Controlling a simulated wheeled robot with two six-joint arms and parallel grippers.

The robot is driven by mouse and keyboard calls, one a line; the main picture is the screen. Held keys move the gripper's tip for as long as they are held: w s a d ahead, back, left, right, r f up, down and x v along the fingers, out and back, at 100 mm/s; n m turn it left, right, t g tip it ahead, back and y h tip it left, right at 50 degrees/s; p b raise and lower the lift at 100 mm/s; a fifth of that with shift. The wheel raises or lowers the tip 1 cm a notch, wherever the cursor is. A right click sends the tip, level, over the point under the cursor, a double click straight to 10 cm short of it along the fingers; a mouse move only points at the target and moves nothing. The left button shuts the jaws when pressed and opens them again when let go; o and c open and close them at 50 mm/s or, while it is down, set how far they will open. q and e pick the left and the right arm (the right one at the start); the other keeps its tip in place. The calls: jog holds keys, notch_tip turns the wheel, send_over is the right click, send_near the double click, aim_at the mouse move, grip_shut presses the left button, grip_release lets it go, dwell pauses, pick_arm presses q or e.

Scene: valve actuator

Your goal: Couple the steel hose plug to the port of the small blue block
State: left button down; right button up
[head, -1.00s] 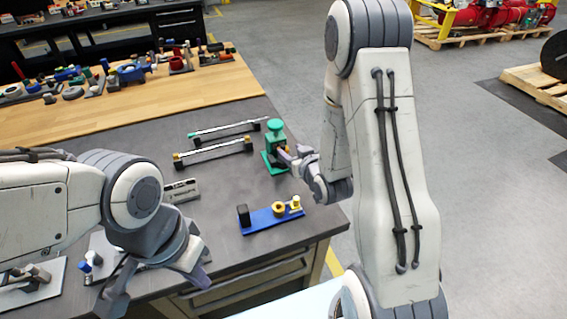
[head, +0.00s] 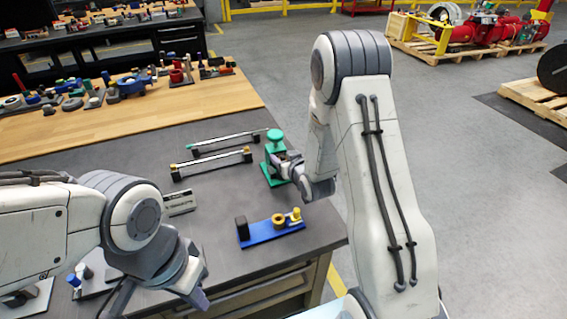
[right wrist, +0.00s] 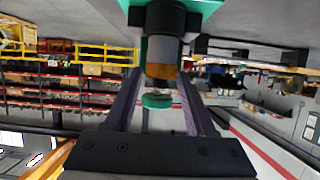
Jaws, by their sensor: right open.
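A blue block (head: 272,232) lies near the front right of the dark table top, carrying a black block, a brass ring (head: 278,219) and a yellow knobbed piece. I cannot tell which part is its port. I cannot identify the steel hose plug with certainty. My right gripper (head: 284,165) is open at a green upright fixture (head: 273,143). In the right wrist view its fingers (right wrist: 158,105) stand either side of the fixture's green disc (right wrist: 157,101), below a grey cylinder with a brass band. My left gripper (head: 192,299) is over the table's front edge, its jaws unclear.
Two steel rods (head: 222,141) on black supports lie behind. A small blue-capped part (head: 73,281) stands at lower left. Various parts crowd the wooden section at the back. Dark surface left of the blue block is clear.

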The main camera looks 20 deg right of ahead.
jog(key=c, duration=0.9)
grip_shut()
jog(key=shift+s, duration=0.1)
